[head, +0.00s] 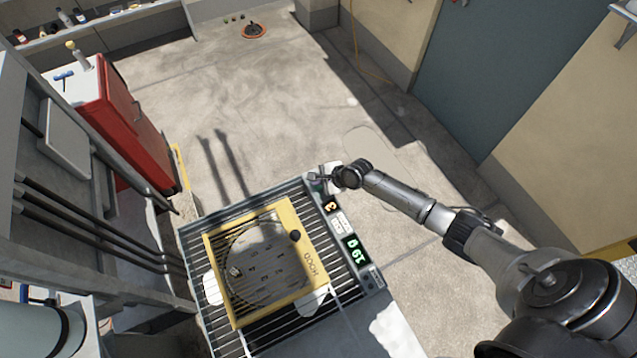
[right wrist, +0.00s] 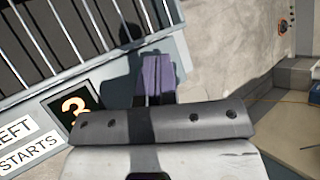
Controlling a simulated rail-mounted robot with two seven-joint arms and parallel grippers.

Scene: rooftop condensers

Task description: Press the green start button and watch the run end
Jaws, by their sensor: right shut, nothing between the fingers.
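My right gripper (head: 321,178) is over the far end of the control panel strip (head: 345,222) on the slatted unit's right side. In the right wrist view its purple fingers (right wrist: 156,66) are together and empty, over the panel's edge. I cannot make out the green start button; the gripper may cover it. An orange digit display (head: 331,205) and a green digit display (head: 357,250) are lit on the panel. The orange one also shows in the right wrist view (right wrist: 75,107), beside labels reading "LEFT" and "STARTS". My left gripper is not in view.
A yellow-framed plate marked "HOOD" (head: 308,268) with a dark knob lies on the slatted grille (head: 207,323). A red cabinet (head: 130,125) and grey racks stand at left. The concrete floor beyond is mostly clear, with an orange round item (head: 254,31) far back.

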